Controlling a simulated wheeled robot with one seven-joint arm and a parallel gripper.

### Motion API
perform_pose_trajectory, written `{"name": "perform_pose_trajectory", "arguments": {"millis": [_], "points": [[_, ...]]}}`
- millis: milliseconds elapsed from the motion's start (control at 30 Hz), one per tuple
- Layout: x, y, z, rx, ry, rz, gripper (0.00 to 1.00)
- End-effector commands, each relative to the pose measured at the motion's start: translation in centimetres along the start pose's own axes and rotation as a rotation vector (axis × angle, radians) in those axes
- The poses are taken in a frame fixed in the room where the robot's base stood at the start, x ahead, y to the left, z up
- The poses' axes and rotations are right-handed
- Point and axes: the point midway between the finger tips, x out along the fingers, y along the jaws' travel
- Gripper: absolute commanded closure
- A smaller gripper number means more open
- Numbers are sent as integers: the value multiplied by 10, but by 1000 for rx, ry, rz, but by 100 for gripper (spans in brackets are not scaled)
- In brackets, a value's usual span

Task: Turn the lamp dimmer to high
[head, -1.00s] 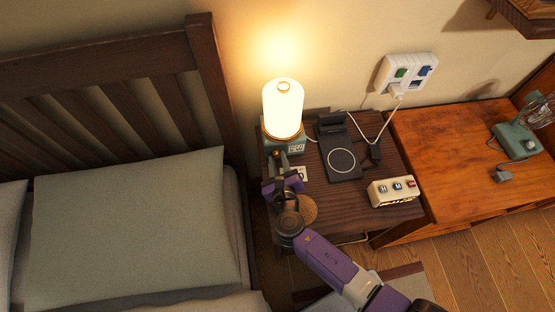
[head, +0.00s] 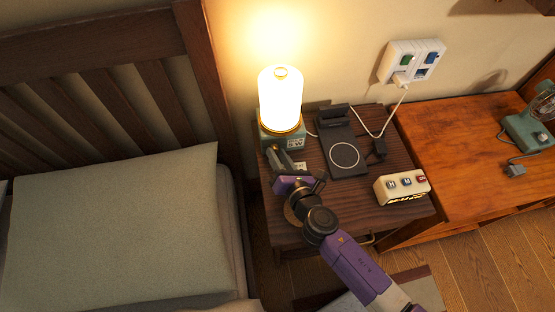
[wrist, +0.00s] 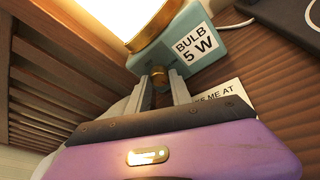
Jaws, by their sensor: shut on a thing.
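The lamp (head: 281,98) stands at the back left of the nightstand, its white shade glowing brightly on a teal base (head: 296,142). A label on the base reads "BULB 5 W" in the wrist view (wrist: 194,46). The dimmer knob (wrist: 158,74) is a small brass-coloured piece on the front of the base. My gripper (head: 273,150) is at the front of the base. In the wrist view, its two fingers (wrist: 160,84) are shut on the knob, one on each side. The knob is hidden in the head view.
A dark charging stand (head: 344,150) and a cream box with several buttons (head: 402,186) share the nightstand. A card (wrist: 228,97) lies beside my fingers. The bed with its pillow (head: 115,220) is at left. A wall outlet (head: 412,62) with a white cable is behind.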

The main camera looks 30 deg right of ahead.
Motion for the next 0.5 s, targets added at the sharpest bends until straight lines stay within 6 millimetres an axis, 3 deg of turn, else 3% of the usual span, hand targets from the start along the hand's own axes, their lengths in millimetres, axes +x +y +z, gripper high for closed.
{"name": "perform_pose_trajectory", "arguments": {"millis": [500], "points": [[0, -1, -2, 160, -11, 52, 100]]}}
